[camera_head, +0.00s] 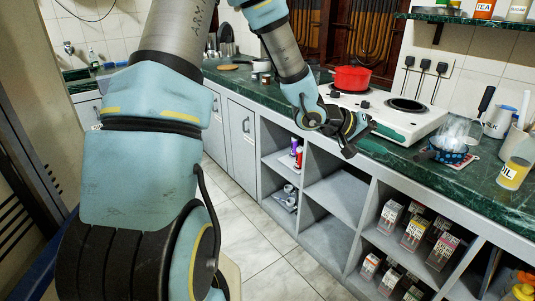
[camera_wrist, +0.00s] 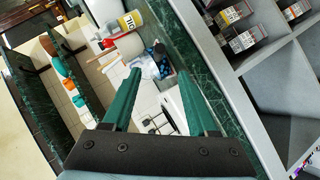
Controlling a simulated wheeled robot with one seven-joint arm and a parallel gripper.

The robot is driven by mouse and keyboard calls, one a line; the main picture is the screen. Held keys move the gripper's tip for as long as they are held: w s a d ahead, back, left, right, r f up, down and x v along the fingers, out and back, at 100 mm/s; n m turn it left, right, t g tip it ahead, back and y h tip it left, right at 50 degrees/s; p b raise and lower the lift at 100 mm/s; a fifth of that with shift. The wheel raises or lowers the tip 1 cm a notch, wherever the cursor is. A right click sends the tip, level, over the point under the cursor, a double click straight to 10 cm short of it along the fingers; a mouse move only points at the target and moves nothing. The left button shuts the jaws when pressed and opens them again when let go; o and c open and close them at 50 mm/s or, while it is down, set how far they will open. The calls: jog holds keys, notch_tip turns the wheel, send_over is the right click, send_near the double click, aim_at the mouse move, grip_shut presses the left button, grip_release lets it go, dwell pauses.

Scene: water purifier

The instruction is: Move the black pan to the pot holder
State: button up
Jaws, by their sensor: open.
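My gripper (camera_head: 352,135) is open and empty, low in front of the counter edge by the white hob. Its two green fingers are spread in the wrist view (camera_wrist: 159,75). A flat black round shape (camera_head: 405,104) lies on the right of the hob; I cannot tell whether it is the black pan or a bare burner plate. A dark blue spotted pot (camera_head: 447,150) with glassy items over it stands right of the hob. A small patterned mat (camera_head: 466,163), perhaps the pot holder, shows partly under it.
A red pot (camera_head: 352,78) stands on the hob (camera_head: 425,121). An oil jar (camera_head: 513,173), also in the wrist view (camera_wrist: 130,21), and a white jug (camera_head: 500,121) stand to the right. Open shelves (camera_head: 335,190) with several small boxes lie below the counter.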

jog(key=w+a+f+n+t+y, duration=0.1)
jog(key=w+a+t+y, duration=0.15)
jog(key=a, duration=0.65)
jog(key=w+a+f+n+t+y, duration=0.15)
jog(key=a+y, duration=0.25)
jog(key=a, duration=0.6)
jog(key=w+a+f+t+y, duration=0.1)
jog(key=w+a+y, duration=0.25)
jog(key=a, duration=0.55)
jog(key=s+a+r+n+g+y, duration=0.1)
jog(key=s+a+g+y, duration=0.2)
jog(key=s+a, duration=0.9)
jog(key=shift+a+r+g, duration=0.25)
jog(key=shift+r+g, duration=0.05)
jog(key=shift+g, duration=0.1)
notch_tip(320, 180, up, 3)
jog(key=p, duration=0.3)
jog(key=shift+w, duration=0.1)
